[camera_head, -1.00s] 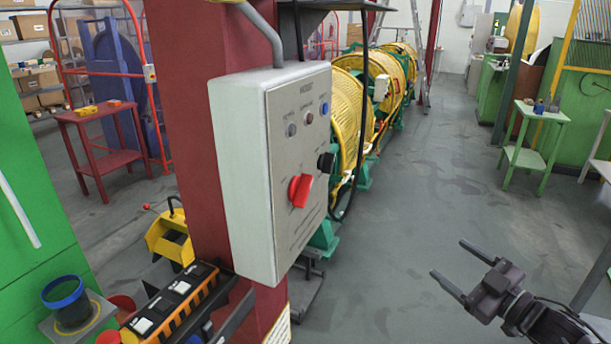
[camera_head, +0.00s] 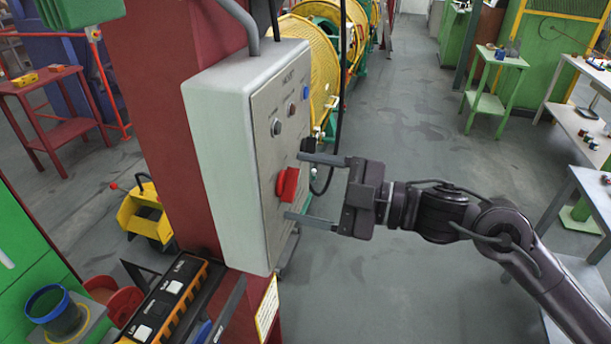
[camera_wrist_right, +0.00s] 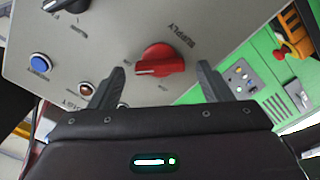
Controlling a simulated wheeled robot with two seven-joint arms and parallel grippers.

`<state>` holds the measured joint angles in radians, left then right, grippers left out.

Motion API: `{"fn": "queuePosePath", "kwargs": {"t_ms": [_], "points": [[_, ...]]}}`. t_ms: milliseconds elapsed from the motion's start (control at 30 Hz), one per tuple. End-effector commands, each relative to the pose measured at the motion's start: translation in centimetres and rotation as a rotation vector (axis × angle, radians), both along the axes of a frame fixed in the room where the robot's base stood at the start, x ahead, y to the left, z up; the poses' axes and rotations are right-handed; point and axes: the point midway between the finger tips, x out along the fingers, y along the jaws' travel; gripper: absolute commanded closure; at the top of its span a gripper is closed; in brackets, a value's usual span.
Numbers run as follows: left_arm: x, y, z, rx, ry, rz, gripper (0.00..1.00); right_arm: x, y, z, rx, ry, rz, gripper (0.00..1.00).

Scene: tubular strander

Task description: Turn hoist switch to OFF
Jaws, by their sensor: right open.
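The hoist control box (camera_head: 222,165) is a light grey cabinet on a dark red column, labelled HOIST. A red rotary switch (camera_head: 288,184) sits low on its face; in the right wrist view this red knob (camera_wrist_right: 160,62) is beside the word SUPPLY. A black knob (camera_head: 308,146) is at the panel's right edge and also shows in the right wrist view (camera_wrist_right: 66,5). My right gripper (camera_head: 298,187) is open, with one finger above and one below the red switch. In the right wrist view the knob lies between and beyond the fingertips, apparently untouched. My left gripper is not in view.
A blue button (camera_head: 305,93) and small indicators are higher on the panel. An orange-and-black pendant box (camera_head: 170,300) and a blue-rimmed cup (camera_head: 50,308) stand at lower left. Yellow strander cages (camera_head: 310,50) lie behind. Open floor (camera_head: 400,120) extends at right.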

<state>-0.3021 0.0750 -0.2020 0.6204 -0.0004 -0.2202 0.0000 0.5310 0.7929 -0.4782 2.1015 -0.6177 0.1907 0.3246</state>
Motion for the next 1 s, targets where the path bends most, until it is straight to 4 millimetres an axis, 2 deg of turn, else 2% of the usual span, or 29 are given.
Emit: {"fn": "queuePosePath", "kwargs": {"t_ms": [333, 667, 1000], "points": [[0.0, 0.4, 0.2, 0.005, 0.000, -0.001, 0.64, 0.2, 0.5, -0.1, -0.001, -0.001, -0.001, 0.28], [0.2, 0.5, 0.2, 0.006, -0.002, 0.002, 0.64, 0.2, 0.5, -0.1, -0.001, -0.001, -0.001, 0.71], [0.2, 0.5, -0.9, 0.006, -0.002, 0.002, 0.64, 0.1, 0.5, -0.4, -0.015, -0.045, -0.001, 0.73]]}}
